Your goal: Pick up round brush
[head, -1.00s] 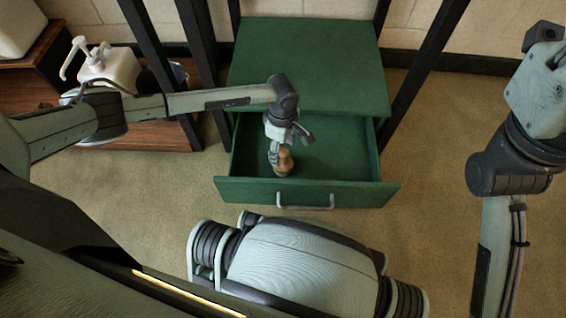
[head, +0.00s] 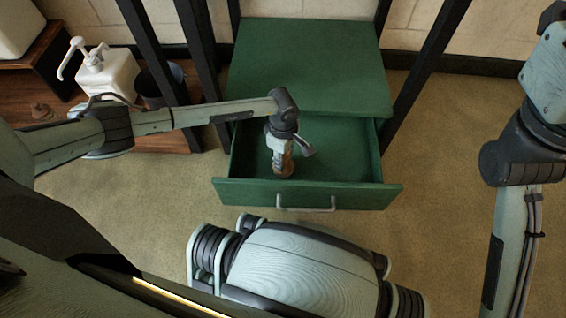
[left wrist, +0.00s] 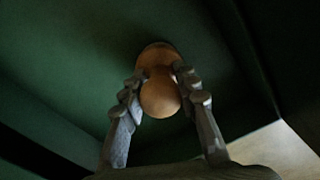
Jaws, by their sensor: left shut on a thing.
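The round brush (head: 286,168) is a small light-brown wooden piece inside the open green drawer, near its front left part. In the left wrist view the brush (left wrist: 160,94) shows a rounded knob above a wider base. My left gripper (head: 281,163) reaches down into the drawer and is shut on the brush. In the left wrist view the fingers of my left gripper (left wrist: 160,90) touch the knob from both sides. I cannot tell whether the brush's base touches the drawer floor. My right arm shows at the right edge, but its gripper is out of view.
The green cabinet (head: 310,65) has its drawer (head: 350,192) pulled out, with walls around my left gripper. Black posts (head: 205,60) stand beside the cabinet. A white pump bottle (head: 108,72) and a dark bucket (head: 160,85) stand on a wooden shelf at the left. The drawer's right side is empty.

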